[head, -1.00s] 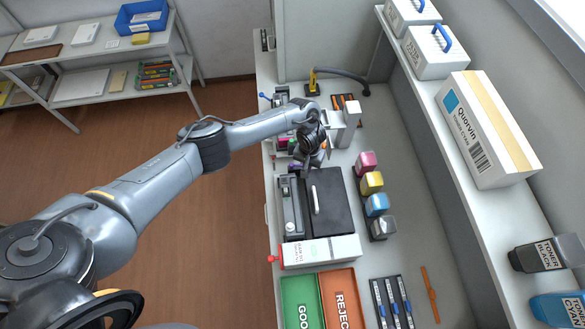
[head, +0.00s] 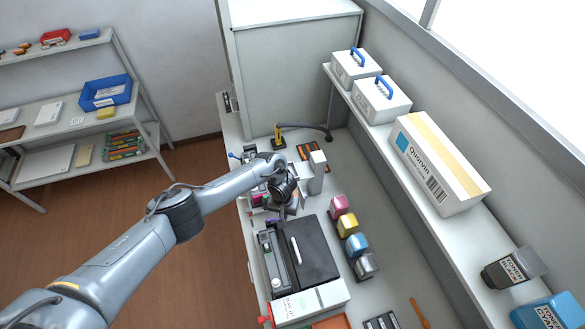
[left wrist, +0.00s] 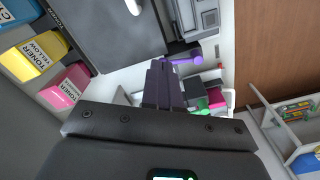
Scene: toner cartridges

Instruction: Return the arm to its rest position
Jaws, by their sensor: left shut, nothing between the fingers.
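My left arm reaches in from the lower left of the head view. Its gripper (head: 283,212) is over the bench, just behind the black-lidded machine (head: 312,247). In the left wrist view the fingers (left wrist: 163,85) are shut together with nothing between them. Below and beside them are a purple-knobbed part (left wrist: 190,60) and a rack with green and magenta pieces (left wrist: 215,98); the gripper appears apart from these. My right gripper is not in view.
Magenta (head: 340,206), yellow (head: 348,224), cyan (head: 357,245) and black toner bottles stand right of the machine. A wall shelf (head: 440,215) holds white cases and a Quorvin box (head: 437,165). A shelving unit (head: 140,105) stands at left. Floor (head: 180,245) is open between.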

